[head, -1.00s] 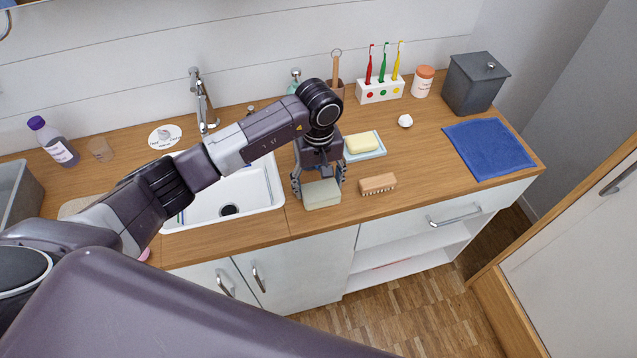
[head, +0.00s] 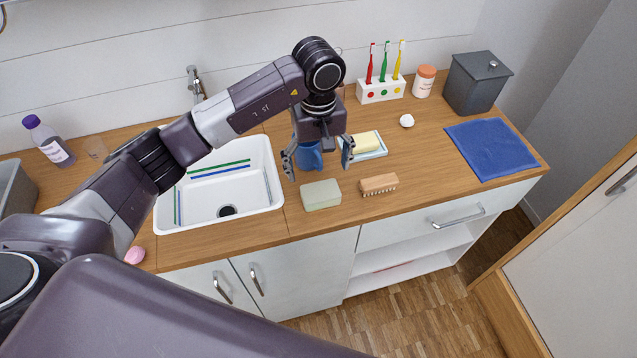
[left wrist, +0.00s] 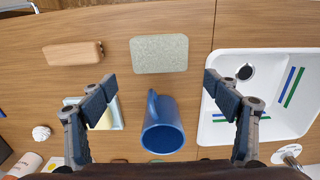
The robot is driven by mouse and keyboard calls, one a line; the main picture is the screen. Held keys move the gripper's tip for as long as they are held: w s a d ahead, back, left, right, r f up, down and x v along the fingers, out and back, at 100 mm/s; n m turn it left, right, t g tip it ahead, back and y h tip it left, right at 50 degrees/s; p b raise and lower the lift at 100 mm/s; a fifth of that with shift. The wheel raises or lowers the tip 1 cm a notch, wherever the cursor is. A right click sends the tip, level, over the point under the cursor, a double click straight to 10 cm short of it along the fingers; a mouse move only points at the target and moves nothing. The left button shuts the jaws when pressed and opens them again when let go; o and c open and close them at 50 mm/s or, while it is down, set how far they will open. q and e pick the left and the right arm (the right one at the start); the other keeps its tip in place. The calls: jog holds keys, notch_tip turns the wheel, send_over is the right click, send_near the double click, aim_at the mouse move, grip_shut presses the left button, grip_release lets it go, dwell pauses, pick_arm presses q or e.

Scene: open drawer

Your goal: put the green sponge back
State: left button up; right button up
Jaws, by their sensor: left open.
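The pale green sponge (head: 321,194) lies flat on the wooden counter near its front edge, just right of the sink. It also shows in the left wrist view (left wrist: 159,54). My left gripper (head: 318,158) is open and empty, raised above the counter and behind the sponge, with its fingers wide apart. In the left wrist view its fingertips (left wrist: 160,84) frame the space between the sponge and a blue mug (left wrist: 162,128). The mug stands behind the sponge, partly hidden by the gripper in the head view. My right gripper is in neither view.
A wooden brush (head: 379,184) lies right of the sponge. A yellow bar (head: 364,142) sits on a pale dish behind it. The white sink (head: 262,193) is to the left. A blue cloth (head: 489,149) lies at the right. A drawer (head: 419,224) below is shut.

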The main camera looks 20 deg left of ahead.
aim_at(318, 185)
pick_arm(q)
notch_tip(318, 185, up, 5)
jog(key=shift+r+b, duration=0.1)
jog(key=shift+b, duration=0.4)
